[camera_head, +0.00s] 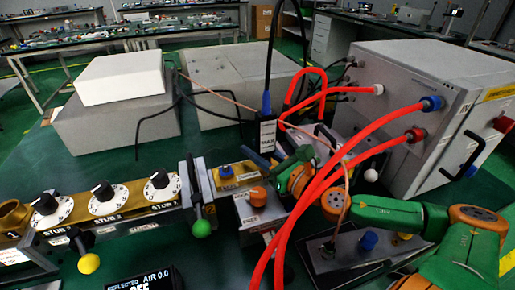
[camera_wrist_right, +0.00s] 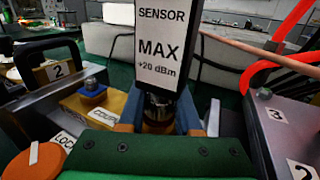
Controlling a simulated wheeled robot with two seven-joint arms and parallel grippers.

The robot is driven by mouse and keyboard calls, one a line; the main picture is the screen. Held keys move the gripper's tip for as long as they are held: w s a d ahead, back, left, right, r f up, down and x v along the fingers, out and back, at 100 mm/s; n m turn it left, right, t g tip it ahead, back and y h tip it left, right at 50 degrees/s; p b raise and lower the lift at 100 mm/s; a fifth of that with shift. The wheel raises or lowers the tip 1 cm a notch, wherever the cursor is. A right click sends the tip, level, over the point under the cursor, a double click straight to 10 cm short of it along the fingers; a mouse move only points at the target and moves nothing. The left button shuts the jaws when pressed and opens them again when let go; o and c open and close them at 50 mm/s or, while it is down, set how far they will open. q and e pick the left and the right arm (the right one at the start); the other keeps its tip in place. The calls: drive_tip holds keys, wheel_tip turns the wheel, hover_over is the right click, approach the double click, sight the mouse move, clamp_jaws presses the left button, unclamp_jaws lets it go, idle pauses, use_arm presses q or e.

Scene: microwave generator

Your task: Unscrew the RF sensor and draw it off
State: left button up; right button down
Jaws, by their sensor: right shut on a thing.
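The RF sensor (camera_head: 266,133) is a black upright box with a white label and a blue cable end on top. In the right wrist view the sensor (camera_wrist_right: 158,45) stands upright, and its label reads "SENSOR MAX +20 dBm". My right gripper (camera_head: 268,161) comes in from the right, low on the sensor. In the wrist view its blue fingers (camera_wrist_right: 158,122) stand either side of the dark metal collar (camera_wrist_right: 157,104) under the box, shut on it. The gripper's green body hides the lower end of the joint. My left gripper is not in view.
Red hoses (camera_head: 330,170) and a thin copper-coloured cable loop close around my right arm. A brass waveguide with stub dials (camera_head: 103,193) runs to the left. A coupler with a blue cap (camera_wrist_right: 92,86) sits beside the gripper. A grey cabinet (camera_head: 425,110) stands behind right.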

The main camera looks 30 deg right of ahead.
sight(269, 159)
drive_tip(key=shift+n+y, duration=0.3)
drive_tip(key=c, duration=0.6)
unclamp_jaws()
drive_tip(key=shift+w+a, duration=0.1)
drive_tip(key=shift+p+v, duration=0.65)
drive_tip(key=shift+v, duration=2.95)
